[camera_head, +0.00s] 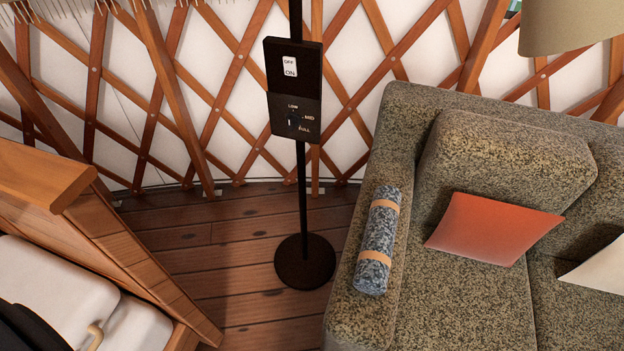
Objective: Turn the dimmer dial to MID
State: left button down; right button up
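The dimmer dial (293,121) is a small dark knob on the lower part of a black control box (279,84). LOW is printed above it, MID to its right and FULL at its lower right. The dial is too small and dark to tell which mark it points at. Above it on the same box is a white switch (290,66) labelled OFF and ON. The box is fixed to a thin black pole (301,190) on a round black base (305,262). Neither of my grippers is in view.
A speckled sofa (470,310) stands at the right, with a rolled blanket (378,240) on its arm and an orange cushion (491,229). A wooden frame (110,240) with white padding is at the left. Wooden floor (235,240) lies open between them. Wall lattice (212,119) is behind.

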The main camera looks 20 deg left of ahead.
aim_at(292, 119)
jog(key=j+u, duration=0.15)
jog(key=u, duration=0.3)
jog(key=i+j+u, duration=0.1)
jog(key=u, duration=0.35)
jog(key=i+j+u, duration=0.1)
jog(key=u, duration=0.35)
jog(key=i+j+u, duration=0.1)
jog(key=u, duration=0.35)
